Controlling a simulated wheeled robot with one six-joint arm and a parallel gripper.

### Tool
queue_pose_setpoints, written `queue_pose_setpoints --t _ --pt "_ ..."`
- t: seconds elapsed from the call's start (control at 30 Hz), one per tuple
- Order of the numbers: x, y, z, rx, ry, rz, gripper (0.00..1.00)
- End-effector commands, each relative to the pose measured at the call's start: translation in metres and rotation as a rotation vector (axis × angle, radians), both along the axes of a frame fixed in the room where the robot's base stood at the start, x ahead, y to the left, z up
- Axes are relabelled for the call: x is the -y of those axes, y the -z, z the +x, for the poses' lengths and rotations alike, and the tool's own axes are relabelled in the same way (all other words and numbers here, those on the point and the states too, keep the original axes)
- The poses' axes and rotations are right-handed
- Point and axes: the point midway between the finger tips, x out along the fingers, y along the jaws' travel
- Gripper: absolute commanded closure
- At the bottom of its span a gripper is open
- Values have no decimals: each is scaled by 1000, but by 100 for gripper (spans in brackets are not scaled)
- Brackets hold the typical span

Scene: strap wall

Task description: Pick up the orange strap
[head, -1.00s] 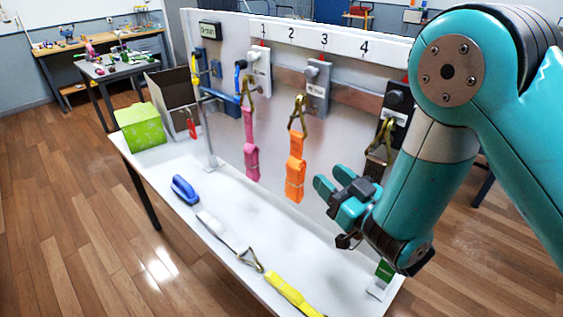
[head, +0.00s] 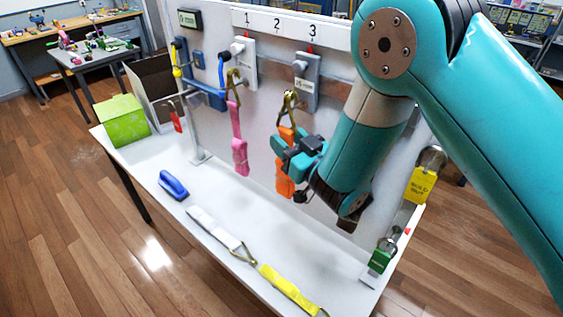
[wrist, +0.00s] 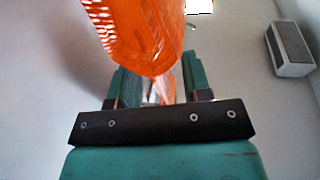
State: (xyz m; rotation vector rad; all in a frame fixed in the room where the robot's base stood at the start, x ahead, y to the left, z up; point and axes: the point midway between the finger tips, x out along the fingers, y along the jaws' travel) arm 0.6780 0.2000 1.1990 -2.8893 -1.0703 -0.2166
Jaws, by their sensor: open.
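I cannot tell whether the fingers touch the strap.
A pink strap (head: 238,150) hangs to the left. A green box (head: 122,120) stands at the left.

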Motion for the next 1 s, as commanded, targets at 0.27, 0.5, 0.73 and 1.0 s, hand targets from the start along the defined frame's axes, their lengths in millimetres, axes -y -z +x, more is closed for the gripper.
queue_pose_setpoints --t 0.27,0.5,0.73,1.0 --pt "-4 0 -1 0 -6 0 94" --pt "-2 0 -1 1 -5 0 100" --pt "-1 -2 -1 1 -2 0 100" --pt "-3 -19 -1 1 -5 0 100"
